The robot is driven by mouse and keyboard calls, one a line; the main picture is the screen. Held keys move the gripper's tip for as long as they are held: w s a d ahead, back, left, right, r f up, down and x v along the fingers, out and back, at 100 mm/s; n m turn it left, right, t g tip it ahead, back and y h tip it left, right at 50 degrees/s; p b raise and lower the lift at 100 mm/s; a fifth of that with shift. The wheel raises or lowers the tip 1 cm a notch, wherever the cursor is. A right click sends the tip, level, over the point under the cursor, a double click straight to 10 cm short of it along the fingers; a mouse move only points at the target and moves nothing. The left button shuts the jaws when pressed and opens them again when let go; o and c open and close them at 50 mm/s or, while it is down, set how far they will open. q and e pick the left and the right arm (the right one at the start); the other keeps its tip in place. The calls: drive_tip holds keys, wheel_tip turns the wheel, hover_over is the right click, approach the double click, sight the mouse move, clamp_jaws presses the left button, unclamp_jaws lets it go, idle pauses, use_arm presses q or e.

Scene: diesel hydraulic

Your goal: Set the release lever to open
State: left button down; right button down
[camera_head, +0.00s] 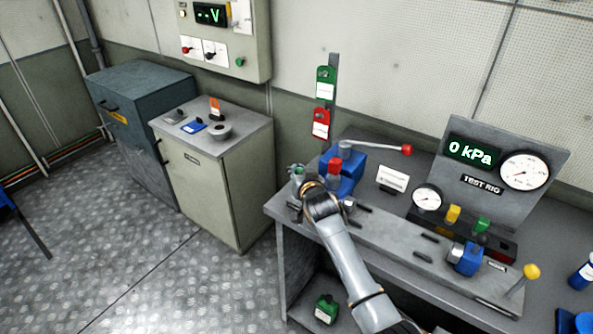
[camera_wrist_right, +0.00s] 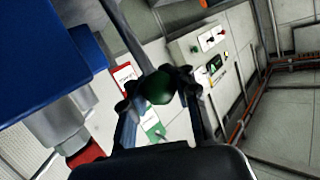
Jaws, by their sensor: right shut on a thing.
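A blue device (camera_head: 340,184) with a red cap (camera_head: 335,165) stands at the left end of the bench. My right gripper (camera_head: 298,174) is at its left side, with the arm coming up from the lower right. In the right wrist view the fingers (camera_wrist_right: 158,84) are shut around a dark green round knob (camera_wrist_right: 158,88), which looks like a lever's end. The blue body (camera_wrist_right: 45,60) and red cap (camera_wrist_right: 85,155) are beside it there. The knob's shaft and base are mostly hidden, and its lever position cannot be told. My left gripper is out of view.
A lever with a red knob (camera_head: 407,150) reaches right behind the blue device. The test rig (camera_head: 490,185) reads 0 kPa. A yellow-knobbed lever (camera_head: 531,271) stands at the bench's right. Green and red tags (camera_head: 326,82) hang behind. Floor left of the bench is free.

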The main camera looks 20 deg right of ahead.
drive_tip(key=shift+d+f, duration=0.25)
drive_tip(key=shift+d, duration=0.25)
drive_tip(key=c, duration=1.5)
unclamp_jaws()
drive_tip(key=shift+s, duration=0.1)
drive_tip(key=o, duration=0.3)
drive_tip(key=shift+d, duration=0.15)
drive_tip(key=shift+o, duration=1.1)
drive_tip(key=shift+s+d+r, duration=0.1)
drive_tip(key=shift+s+d, duration=0.1)
drive_tip(key=shift+a+r, duration=0.15)
drive_tip(key=shift+a, duration=0.2)
drive_tip(key=v, duration=1.1)
drive_tip(key=shift+s, duration=0.4)
drive_tip(key=shift+r, duration=0.1)
